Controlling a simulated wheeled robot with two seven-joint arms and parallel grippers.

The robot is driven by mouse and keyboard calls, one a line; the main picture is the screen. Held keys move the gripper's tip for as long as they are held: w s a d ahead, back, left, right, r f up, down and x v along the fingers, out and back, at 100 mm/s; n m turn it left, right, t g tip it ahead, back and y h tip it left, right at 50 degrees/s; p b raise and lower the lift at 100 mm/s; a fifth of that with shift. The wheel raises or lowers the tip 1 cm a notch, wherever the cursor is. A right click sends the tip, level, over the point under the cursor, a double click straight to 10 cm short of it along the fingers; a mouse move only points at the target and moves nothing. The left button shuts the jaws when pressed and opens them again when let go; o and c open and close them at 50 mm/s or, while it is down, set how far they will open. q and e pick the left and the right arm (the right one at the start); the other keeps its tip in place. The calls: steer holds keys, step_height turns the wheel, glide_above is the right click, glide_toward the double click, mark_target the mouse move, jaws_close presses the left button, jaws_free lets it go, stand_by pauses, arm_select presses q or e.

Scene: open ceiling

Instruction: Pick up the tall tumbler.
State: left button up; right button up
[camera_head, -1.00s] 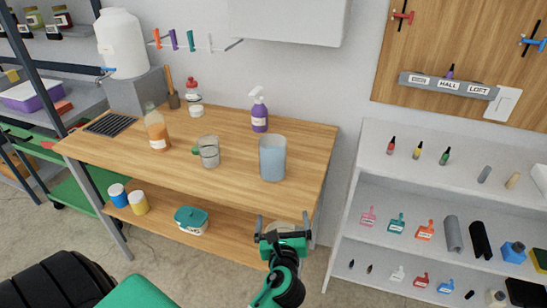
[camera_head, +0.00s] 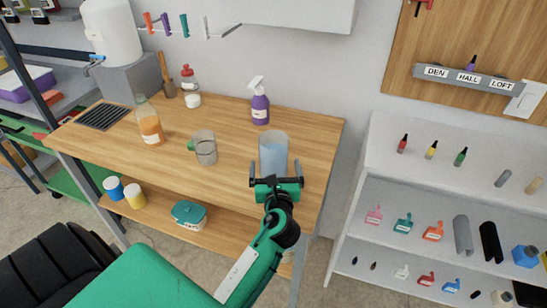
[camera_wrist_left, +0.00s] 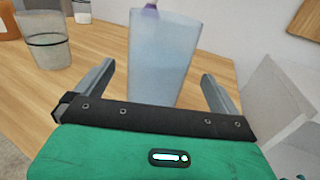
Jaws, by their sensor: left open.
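The tall tumbler (camera_head: 273,151) is a translucent pale blue cup standing upright on the wooden table near its right end. In the left wrist view the tumbler (camera_wrist_left: 158,62) stands straight ahead, between the lines of the two fingers. My left gripper (camera_head: 276,172) is open and empty, just in front of the tumbler at the table's front side. In the left wrist view its two fingers (camera_wrist_left: 157,80) are spread wider than the tumbler's lower part. I cannot tell whether the fingers have reached around its sides. The tumbler's base is partly hidden behind my gripper. My right gripper is not in view.
A glass mug (camera_head: 205,149) stands left of the tumbler, and a purple spray bottle (camera_head: 260,104) behind it. An orange bottle (camera_head: 150,127) is farther left. The wooden table (camera_head: 235,160) is clear between mug and tumbler. A white shelf unit (camera_head: 420,165) stands to the right.

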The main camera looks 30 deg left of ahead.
mark_target(273, 145)
arm_select(q)
steer(key=shift+p+x, duration=0.4)
steer(key=shift+x, duration=2.65)
steer(key=shift+s, duration=0.1)
steer(key=c, duration=1.2)
steer(key=shift+c, duration=1.2)
steer(key=shift+r, duration=0.2)
